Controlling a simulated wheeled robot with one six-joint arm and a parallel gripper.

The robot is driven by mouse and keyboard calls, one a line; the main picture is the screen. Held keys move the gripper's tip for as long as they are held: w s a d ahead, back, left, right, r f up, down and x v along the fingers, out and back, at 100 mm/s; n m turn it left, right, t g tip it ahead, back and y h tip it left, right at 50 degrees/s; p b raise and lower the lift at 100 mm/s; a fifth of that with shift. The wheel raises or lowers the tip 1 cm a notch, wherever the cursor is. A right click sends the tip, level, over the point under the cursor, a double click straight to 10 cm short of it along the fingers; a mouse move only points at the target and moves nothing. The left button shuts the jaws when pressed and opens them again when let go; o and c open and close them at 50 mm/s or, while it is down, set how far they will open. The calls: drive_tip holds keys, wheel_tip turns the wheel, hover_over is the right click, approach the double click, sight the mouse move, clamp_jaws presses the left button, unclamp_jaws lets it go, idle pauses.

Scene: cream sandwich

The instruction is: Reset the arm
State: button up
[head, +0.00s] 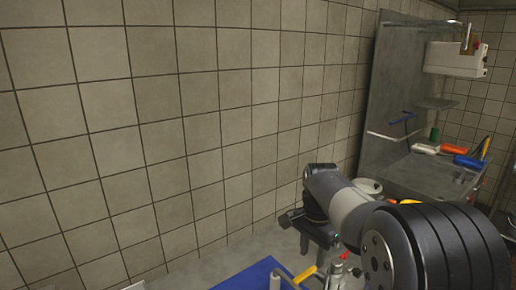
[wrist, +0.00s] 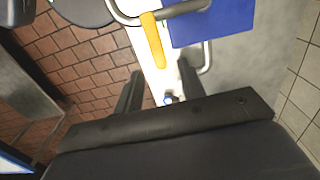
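My gripper (wrist: 160,68) shows in the wrist view with its two dark fingers apart and nothing held between them. Beyond the fingers lies a narrow bright white surface, with a yellow handle-like bar (wrist: 153,40) further off. A small blue and white item (wrist: 168,98) shows between the fingers, too small to identify. In the head view my arm reaches in from the lower right, and the gripper's fingers cannot be made out there.
A blue panel (wrist: 212,22) and curved metal tubes are near the yellow bar. In the head view, a grey bench with a tall back panel (head: 388,85) stands at the right, holding orange and blue tools and a white box (head: 452,58). A tiled wall (head: 150,120) runs along the left.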

sight(313, 272)
wheel_tip(313, 272, down, 4)
drive_tip(key=shift+r, duration=0.2)
drive_tip(key=shift+d+f, duration=0.1)
drive_tip(key=shift+f, duration=0.2)
drive_tip(key=shift+s+d+r+m+b, duration=0.15)
drive_tip(key=shift+s+m+b, duration=0.2)
drive_tip(key=shift+m, duration=0.65)
drive_tip(key=shift+s, duration=0.1)
